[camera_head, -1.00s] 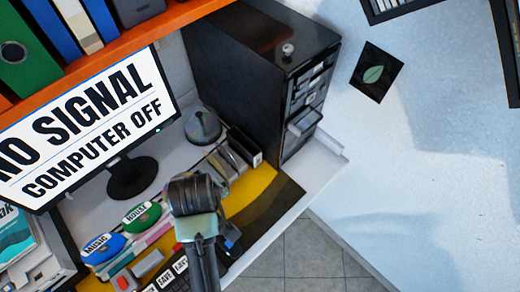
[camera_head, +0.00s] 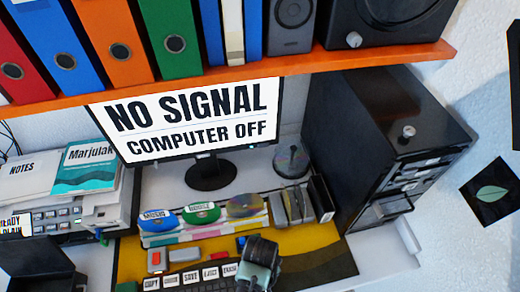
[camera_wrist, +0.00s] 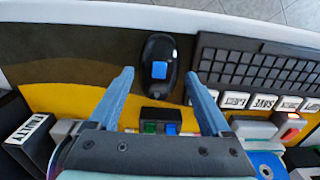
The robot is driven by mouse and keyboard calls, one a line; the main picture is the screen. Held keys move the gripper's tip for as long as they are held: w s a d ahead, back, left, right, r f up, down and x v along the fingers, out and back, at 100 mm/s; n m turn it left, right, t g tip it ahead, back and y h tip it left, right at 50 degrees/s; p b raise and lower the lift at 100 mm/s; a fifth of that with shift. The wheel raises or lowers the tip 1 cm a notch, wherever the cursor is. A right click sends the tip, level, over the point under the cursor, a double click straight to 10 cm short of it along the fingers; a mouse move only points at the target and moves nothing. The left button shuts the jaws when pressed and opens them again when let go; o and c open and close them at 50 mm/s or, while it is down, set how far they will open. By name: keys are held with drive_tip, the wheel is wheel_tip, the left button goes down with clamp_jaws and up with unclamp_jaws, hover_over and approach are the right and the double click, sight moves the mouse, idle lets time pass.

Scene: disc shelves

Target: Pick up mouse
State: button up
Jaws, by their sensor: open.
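The mouse (camera_wrist: 160,58) is black with a blue square on top, and it lies on the dark and yellow desk mat (camera_wrist: 62,98) in the wrist view. My gripper (camera_wrist: 159,77) is open, with one blue finger on each side of the near end of the mouse in the picture. I cannot tell how high the fingers are above the mat. In the head view my arm end (camera_head: 262,262) is over the mat at the bottom, and I cannot make out the mouse there.
A keyboard (camera_wrist: 262,68) is close to the right of the mouse. In the head view, a monitor (camera_head: 190,125), disc stacks (camera_head: 200,212) and a black computer tower (camera_head: 375,150) stand behind. An orange shelf (camera_head: 260,75) is above.

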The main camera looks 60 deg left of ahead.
drive_tip(key=shift+f, duration=1.65)
drive_tip(key=c, duration=1.1)
drive_tip(key=shift+o, duration=0.2)
drive_tip(key=shift+w+r, duration=0.1)
